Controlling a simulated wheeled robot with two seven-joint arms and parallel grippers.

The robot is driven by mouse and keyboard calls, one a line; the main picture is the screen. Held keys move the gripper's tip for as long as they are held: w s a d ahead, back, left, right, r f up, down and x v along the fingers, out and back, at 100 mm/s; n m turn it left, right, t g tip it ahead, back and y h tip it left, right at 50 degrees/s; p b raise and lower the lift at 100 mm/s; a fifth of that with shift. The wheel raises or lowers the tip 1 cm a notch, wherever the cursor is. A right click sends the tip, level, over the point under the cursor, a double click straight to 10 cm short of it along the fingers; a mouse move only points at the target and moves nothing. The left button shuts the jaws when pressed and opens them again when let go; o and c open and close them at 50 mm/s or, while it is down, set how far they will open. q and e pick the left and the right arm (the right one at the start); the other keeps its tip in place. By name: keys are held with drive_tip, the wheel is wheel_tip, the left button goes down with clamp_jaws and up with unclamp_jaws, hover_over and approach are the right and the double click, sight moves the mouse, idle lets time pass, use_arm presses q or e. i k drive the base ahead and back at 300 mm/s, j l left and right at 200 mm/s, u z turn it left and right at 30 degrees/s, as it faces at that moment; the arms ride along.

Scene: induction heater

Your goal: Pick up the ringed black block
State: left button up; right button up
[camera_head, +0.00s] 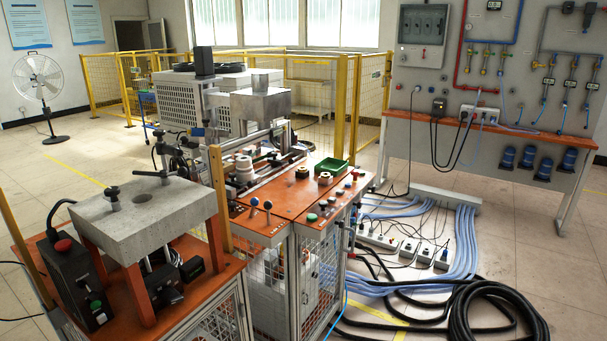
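Two small dark blocks with pale round rings on top stand on the orange bench top of the middle machine. One dark ringed block (302,173) is left of the green tray, and the other dark ringed block (325,180) is just in front of the tray. They are small in the picture, and I cannot tell which one the task names. Neither of my grippers is in view, and nothing is seen touching the blocks.
The green tray (331,165) sits on the bench's right part. A grey slab stand (150,205) is at lower left. Hoses (490,315) and cables cover the floor at right.

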sight(302, 176)
drive_tip(key=i+l, duration=0.25)
drive_tip(key=l, duration=0.15)
drive_tip(key=i+l+u, duration=0.1)
drive_tip(key=i+l, duration=0.15)
drive_tip(key=l, duration=0.15)
drive_tip(key=i+l, duration=0.2)
drive_tip(key=l, duration=0.2)
drive_tip(key=i+l, duration=0.25)
drive_tip(key=l, duration=0.2)
drive_tip(key=i+l+u, duration=0.1)
drive_tip(key=i+l, duration=0.15)
drive_tip(key=l, duration=0.15)
drive_tip(key=i+l, duration=0.2)
drive_tip(key=l, duration=0.25)
drive_tip(key=i+l+u, duration=0.1)
drive_tip(key=l, duration=0.3)
drive_tip(key=i+l, duration=0.3)
drive_tip(key=l, duration=0.15)
